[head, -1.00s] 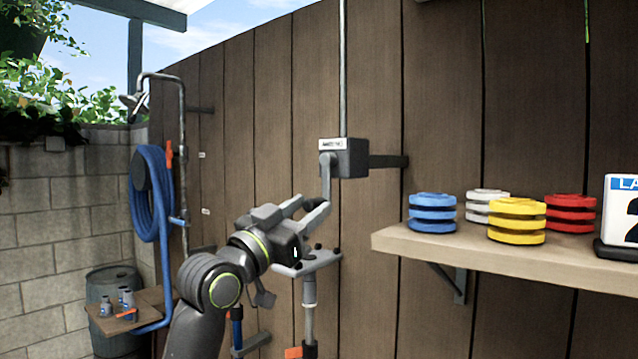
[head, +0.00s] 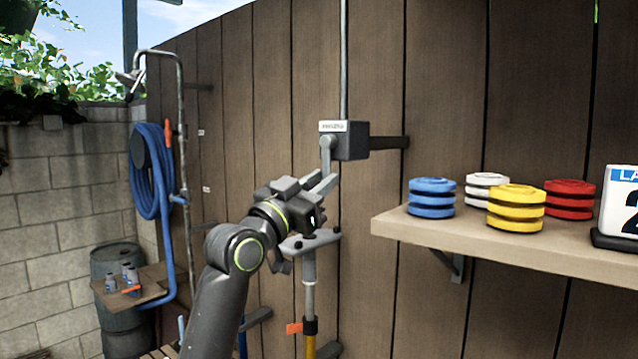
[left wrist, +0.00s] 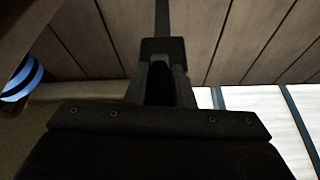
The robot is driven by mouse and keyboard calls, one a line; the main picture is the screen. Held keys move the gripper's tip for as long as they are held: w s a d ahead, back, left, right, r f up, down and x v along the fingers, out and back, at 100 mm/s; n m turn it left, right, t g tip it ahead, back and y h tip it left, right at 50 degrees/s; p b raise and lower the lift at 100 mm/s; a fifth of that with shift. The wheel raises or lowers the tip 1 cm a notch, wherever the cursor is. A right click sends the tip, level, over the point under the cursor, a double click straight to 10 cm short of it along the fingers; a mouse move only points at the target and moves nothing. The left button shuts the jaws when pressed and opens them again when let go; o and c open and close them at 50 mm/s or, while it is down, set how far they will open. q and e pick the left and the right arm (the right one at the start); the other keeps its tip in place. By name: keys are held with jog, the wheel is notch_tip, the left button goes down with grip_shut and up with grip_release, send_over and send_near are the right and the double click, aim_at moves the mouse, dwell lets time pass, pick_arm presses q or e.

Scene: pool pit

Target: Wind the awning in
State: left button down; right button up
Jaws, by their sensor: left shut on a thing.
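A dark winder box (head: 350,140) with a light label is mounted on the brown plank wall, with a long thin rod rising from it. Its grey crank arm (head: 327,154) hangs down from the box's left side. My left gripper (head: 324,184) is shut on the crank's lower end, just below the box; the fingers hide the grip. The left wrist view shows the dark box and crank (left wrist: 160,75) between the fingers. Pale panels with dark bars (left wrist: 250,105) there may be the awning. My right gripper is not in view.
A shelf (head: 480,245) with stacked blue, white, yellow and red discs and a numbered sign juts out at right. A grey-topped pole (head: 310,265) stands close below my gripper. A blue hose (head: 150,185), shower pipe and barrel (head: 115,320) are at left.

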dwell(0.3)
pick_arm(q)
jog(key=shift+s+d+r+n+t+y, duration=0.35)
jog(key=shift+n+y, duration=0.5)
jog(key=shift+n, duration=0.8)
jog(key=shift+s+d+r+n+t+y, duration=0.1)
jog(key=shift+s+d+n+t+y, duration=0.5)
jog(key=shift+n, duration=1.1)
jog(key=shift+s+d+r+n+t+y, duration=0.25)
jog(key=shift+d+n+y, duration=0.35)
jog(key=shift+n+y, duration=0.75)
jog(key=shift+n+h, duration=0.3)
jog(key=shift+n, duration=0.1)
jog(key=c, duration=1.3)
grip_release()
jog(key=shift+d, duration=0.1)
jog(key=shift+o, duration=0.2)
